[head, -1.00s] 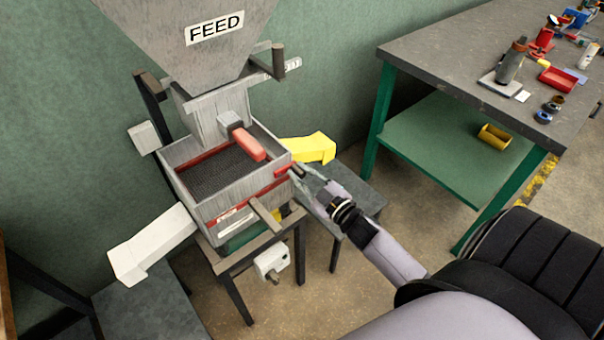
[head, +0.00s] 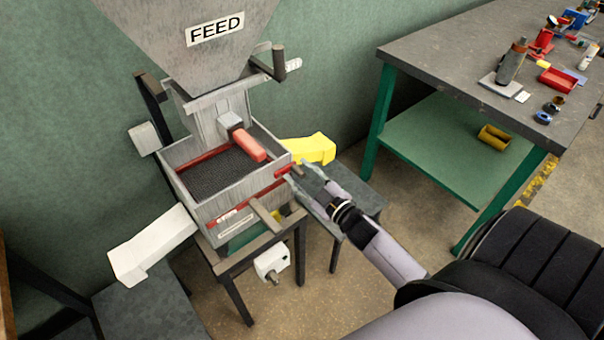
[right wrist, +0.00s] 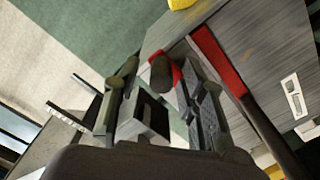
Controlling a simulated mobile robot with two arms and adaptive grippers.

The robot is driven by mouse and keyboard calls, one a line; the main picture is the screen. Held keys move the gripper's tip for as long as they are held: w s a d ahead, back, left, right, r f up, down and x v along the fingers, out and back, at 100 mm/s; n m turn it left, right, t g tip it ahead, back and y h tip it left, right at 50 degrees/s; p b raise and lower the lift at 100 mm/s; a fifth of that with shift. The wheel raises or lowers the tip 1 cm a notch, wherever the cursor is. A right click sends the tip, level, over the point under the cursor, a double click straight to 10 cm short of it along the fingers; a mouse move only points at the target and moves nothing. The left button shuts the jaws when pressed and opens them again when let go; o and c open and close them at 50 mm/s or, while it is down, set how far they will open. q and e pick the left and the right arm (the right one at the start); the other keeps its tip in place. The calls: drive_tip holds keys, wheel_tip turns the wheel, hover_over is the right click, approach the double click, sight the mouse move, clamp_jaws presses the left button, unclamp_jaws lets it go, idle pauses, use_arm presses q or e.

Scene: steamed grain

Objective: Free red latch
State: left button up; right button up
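A small red latch (head: 283,170) sits at the right corner of the grey sieve box (head: 222,206). In the right wrist view the red latch (right wrist: 177,71) carries a dark rounded knob (right wrist: 160,72). My right gripper (head: 298,174) is at that corner with its fingers spread. In the right wrist view the open fingers (right wrist: 157,80) stand on either side of the knob, and a gap shows between them. I cannot tell whether either finger touches it. My left gripper is not in view.
A red handle (head: 249,145) stands above the mesh, below the FEED hopper (head: 190,40). A yellow chute (head: 310,149) lies just behind my right gripper, and a white chute (head: 150,247) slopes left. A workbench (head: 440,60) stands at the right.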

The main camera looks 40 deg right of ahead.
drive_tip(key=s+d, duration=0.1)
drive_tip(key=s, duration=1.1)
